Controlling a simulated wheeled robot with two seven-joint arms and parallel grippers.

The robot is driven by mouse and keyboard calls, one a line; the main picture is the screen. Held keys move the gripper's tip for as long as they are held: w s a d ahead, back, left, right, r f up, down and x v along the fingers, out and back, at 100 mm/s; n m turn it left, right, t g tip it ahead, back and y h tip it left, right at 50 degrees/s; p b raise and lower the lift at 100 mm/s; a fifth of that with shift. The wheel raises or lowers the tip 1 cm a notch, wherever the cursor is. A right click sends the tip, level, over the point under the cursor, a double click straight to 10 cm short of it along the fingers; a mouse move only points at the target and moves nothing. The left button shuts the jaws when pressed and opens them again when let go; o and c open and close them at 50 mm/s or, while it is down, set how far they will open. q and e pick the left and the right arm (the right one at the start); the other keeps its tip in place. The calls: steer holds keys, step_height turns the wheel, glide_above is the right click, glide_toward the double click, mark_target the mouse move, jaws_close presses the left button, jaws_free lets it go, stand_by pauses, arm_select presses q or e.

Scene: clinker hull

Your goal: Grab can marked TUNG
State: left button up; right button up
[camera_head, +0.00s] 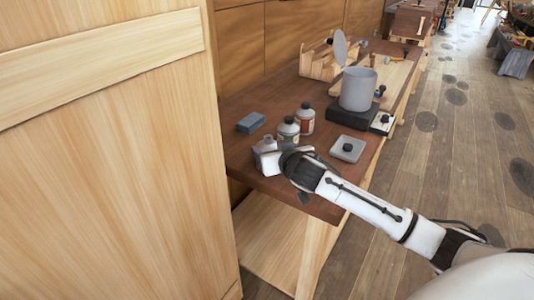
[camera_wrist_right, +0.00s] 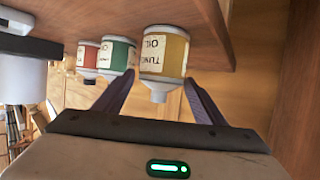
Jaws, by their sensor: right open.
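The can with a yellow label (camera_wrist_right: 164,52) shows in the right wrist view, where its lettering looks like TUNG over OIL. It appears neck down there, as that view is turned over. In the head view I take it to be the pale can (camera_head: 264,145) nearest my right gripper (camera_head: 276,161), partly hidden by it. My right gripper is open; in the wrist view its fingers (camera_wrist_right: 158,100) stand either side of the can's neck end, with no clear contact. My left gripper is not in view.
A green-labelled can (camera_head: 288,131) and a red-labelled can (camera_head: 305,119) stand close behind on the workbench (camera_head: 237,107). A blue block (camera_head: 250,122) lies left, a grey square dish (camera_head: 347,149) right. A grey pot (camera_head: 357,89) stands farther back. A wooden panel (camera_head: 110,170) fills the left.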

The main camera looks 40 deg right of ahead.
mark_target(265, 144)
steer(key=shift+p+x, duration=0.35)
steer(key=shift+x, duration=2.75)
steer(key=shift+a+r, duration=0.1)
steer(key=c, duration=1.1)
